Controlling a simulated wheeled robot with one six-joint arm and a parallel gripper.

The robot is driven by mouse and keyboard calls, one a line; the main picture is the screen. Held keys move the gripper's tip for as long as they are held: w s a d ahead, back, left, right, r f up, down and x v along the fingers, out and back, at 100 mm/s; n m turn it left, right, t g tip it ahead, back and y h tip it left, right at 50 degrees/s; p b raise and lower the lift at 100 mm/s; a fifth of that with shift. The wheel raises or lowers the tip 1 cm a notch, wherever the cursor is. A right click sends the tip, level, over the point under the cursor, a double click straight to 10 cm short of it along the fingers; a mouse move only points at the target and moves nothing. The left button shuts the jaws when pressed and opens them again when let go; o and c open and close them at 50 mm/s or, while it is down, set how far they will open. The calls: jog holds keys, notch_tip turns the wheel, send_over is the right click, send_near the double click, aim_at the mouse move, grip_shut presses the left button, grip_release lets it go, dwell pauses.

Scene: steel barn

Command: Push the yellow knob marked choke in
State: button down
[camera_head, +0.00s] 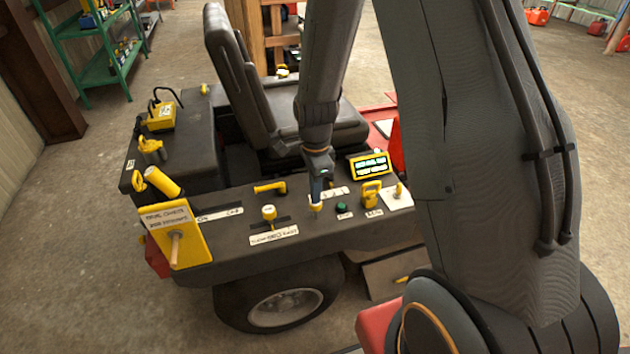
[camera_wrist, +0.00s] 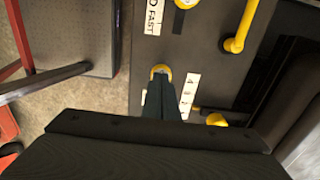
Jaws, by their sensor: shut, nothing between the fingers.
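A small yellow knob with a pale top (camera_head: 316,209) stands on the dark console. It also shows in the wrist view (camera_wrist: 161,72). No label reading "choke" can be made out, so I cannot confirm that this is the choke knob. My gripper (camera_head: 316,198) points down with its fingers together and empty. Its tips are right at this knob, partly covering it; I cannot tell whether they touch. The fingers also show in the wrist view (camera_wrist: 162,86). A white label (camera_wrist: 190,90) beside the fingers is partly hidden.
The black seat (camera_head: 260,105) stands behind. My arm hides the right side.

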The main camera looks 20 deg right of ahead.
jog(key=shift+f, duration=0.35)
jog(key=shift+f, duration=0.1)
jog(key=shift+s+f+b, duration=0.1)
jog(key=shift+f+b, duration=0.35)
jog(key=shift+f, duration=0.85)
jog(key=shift+r+p, duration=0.55)
notch_tip(320, 180, up, 13)
jog(key=p, duration=0.1)
jog(key=shift+r, duration=0.2)
